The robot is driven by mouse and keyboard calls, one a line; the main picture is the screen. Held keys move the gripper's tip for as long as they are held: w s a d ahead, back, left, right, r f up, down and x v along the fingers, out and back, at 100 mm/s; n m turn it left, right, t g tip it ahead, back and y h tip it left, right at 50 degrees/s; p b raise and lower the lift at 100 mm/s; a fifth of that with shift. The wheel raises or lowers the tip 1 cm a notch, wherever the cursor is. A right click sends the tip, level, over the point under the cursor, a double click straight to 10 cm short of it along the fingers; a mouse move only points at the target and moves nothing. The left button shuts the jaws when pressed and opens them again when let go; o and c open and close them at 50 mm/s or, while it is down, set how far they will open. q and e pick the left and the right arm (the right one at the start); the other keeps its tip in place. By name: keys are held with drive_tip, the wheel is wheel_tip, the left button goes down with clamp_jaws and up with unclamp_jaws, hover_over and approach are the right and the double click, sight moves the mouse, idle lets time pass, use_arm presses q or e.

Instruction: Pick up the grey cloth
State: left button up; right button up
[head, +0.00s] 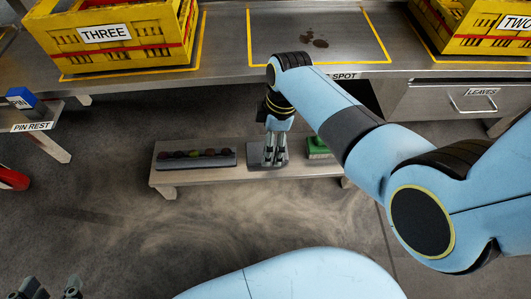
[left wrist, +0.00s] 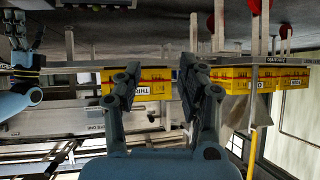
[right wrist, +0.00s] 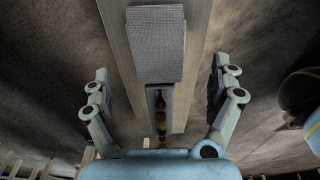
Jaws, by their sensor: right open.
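The grey cloth (head: 254,157) lies on the low bench, partly hidden behind my right gripper (head: 270,160). In the right wrist view the cloth (right wrist: 155,45) shows as a folded grey block at top centre. My right gripper (right wrist: 160,82) is open and empty there, its fingers spread wide on either side with the cloth ahead between them. In the head view it points down at the cloth; I cannot tell whether it touches. My left gripper (head: 52,286) is at the bottom left corner, away from the bench. The left wrist view shows its fingers (left wrist: 158,70) apart and empty.
A dark tray of small round things (head: 195,158) lies left of the cloth on the low bench (head: 215,177). A green block (head: 318,148) lies right of it. The steel table (head: 225,50) with yellow crates (head: 110,35) stands behind. The floor in front is clear.

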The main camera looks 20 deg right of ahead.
drive_tip(key=shift+a+f+b, duration=0.1)
drive_tip(key=shift+f+b, duration=0.75)
drive_tip(key=shift+f, duration=0.05)
use_arm(q)
drive_tip(key=w+d+r+m+t+h+b, duration=0.1)
drive_tip(key=w+d+r+t+h, duration=0.1)
drive_tip(key=w+r+t, duration=0.75)
use_arm(e)
drive_tip(key=shift+w+f, duration=0.2)
drive_tip(key=shift+f, duration=0.3)
drive_tip(key=shift+a+f+b, duration=0.15)
drive_tip(key=shift+f+b, duration=0.55)
drive_tip(key=shift+w+a+f+b, duration=0.1)
drive_tip(key=shift+f+b, duration=0.3)
drive_tip(key=shift+f, duration=0.05)
use_arm(q)
wheel_tip(320, 180, up, 18)
drive_tip(key=d+m+t+h, duration=0.1)
drive_tip(key=m+t+h, duration=0.2)
drive_tip(key=t, duration=0.1)
drive_tip(key=shift+w+d, duration=0.15)
drive_tip(key=shift+w, duration=0.3)
use_arm(e)
drive_tip(key=c, duration=1.2)
use_arm(q)
drive_tip(key=shift+w+f, duration=0.1)
drive_tip(key=shift+f, duration=0.05)
use_arm(e)
drive_tip(key=shift+r, duration=0.15)
